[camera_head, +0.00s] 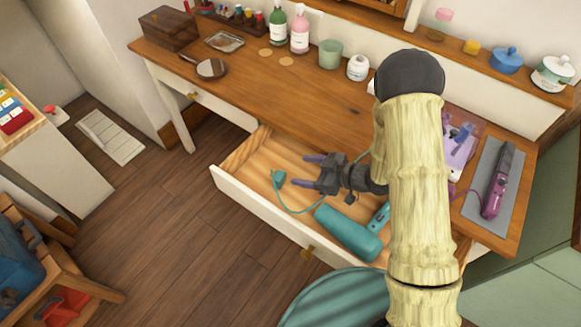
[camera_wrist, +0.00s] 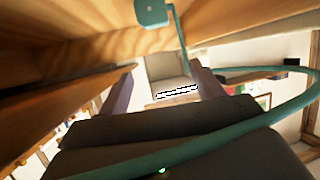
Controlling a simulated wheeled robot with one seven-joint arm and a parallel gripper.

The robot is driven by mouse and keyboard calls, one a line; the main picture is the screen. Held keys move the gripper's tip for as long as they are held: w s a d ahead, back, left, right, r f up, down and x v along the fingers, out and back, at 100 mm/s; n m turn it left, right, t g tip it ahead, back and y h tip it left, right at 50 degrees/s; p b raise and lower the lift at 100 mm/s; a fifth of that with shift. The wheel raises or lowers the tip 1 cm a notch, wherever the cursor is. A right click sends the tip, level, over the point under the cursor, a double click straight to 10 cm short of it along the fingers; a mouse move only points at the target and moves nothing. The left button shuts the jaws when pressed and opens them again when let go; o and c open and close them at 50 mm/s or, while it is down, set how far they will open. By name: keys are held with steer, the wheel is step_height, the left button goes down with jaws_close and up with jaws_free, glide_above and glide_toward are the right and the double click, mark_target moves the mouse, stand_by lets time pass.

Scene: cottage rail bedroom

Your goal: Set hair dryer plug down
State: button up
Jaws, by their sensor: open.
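The teal hair dryer plug (camera_head: 279,178) is in the open drawer (camera_head: 233,190), near its left end. Its teal cord curves from the plug toward the teal hair dryer (camera_head: 348,233), which lies in the drawer to the right. My gripper (camera_head: 309,172) is open and empty over the drawer, just right of the plug and apart from it. In the wrist view the plug (camera_wrist: 153,12) shows at the top, beyond the two fingers, and the cord loops across in front of the gripper (camera_wrist: 160,88).
The wooden desk top (camera_head: 262,85) is above and behind the drawer. It carries bottles, a green cup (camera_head: 330,54), a hand mirror (camera_head: 210,68) and a wooden box (camera_head: 168,28). A purple styling tool (camera_head: 498,180) lies on a grey mat at right. A striped teal seat (camera_head: 335,298) stands in front.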

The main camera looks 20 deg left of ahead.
steer(key=shift+v, duration=1.2)
